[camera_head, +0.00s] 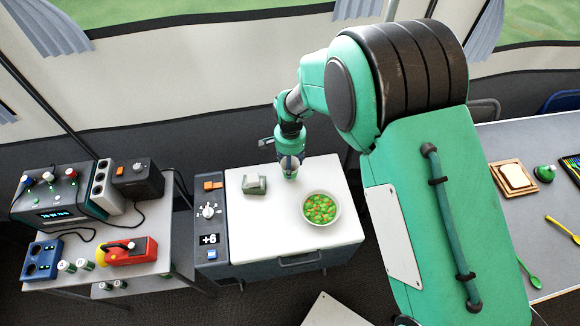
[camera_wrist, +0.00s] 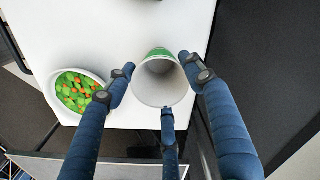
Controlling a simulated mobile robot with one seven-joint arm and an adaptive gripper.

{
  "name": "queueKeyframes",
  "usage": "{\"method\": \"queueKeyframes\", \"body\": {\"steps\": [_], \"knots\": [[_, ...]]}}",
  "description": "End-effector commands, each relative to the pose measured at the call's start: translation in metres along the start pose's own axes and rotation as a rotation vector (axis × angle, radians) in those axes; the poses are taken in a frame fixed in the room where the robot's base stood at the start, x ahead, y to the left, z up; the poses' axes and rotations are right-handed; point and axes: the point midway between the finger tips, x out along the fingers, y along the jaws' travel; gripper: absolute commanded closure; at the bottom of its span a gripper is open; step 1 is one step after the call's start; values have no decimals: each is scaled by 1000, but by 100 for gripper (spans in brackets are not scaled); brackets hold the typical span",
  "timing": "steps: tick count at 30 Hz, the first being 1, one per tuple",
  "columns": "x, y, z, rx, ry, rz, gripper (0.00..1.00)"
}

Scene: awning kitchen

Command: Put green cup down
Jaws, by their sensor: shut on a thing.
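The green cup (camera_wrist: 160,82) shows in the wrist view with its pale open mouth towards the camera and a green band at its far edge. My gripper (camera_wrist: 158,76) has three blue fingers closed around it, at the left, right and near side. In the head view my gripper (camera_head: 290,166) is low over the back of the white-topped cooler unit (camera_head: 335,255). The cup is mostly hidden there by the gripper. I cannot tell whether its base touches the white top.
A white bowl of green and orange pieces (camera_head: 320,209) stands on the white top, right of centre; the wrist view shows it left of the cup. A small grey-green dispenser (camera_head: 254,184) sits at the back left. The front left of the top is clear.

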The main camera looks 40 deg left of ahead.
Motion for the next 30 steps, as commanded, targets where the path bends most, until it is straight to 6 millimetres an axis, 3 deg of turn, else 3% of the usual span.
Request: {"method": "queueKeyframes", "body": {"steps": [5, 18, 21, 22, 30], "knots": [[16, 0, 0, 0, 1, -1, 56], [19, 0, 0, 0, 1, -1, 56], [19, 0, 0, 0, 1, -1, 31], [19, 0, 0, 0, 1, -1, 28], [18, 0, 0, 0, 1, -1, 28]]}}
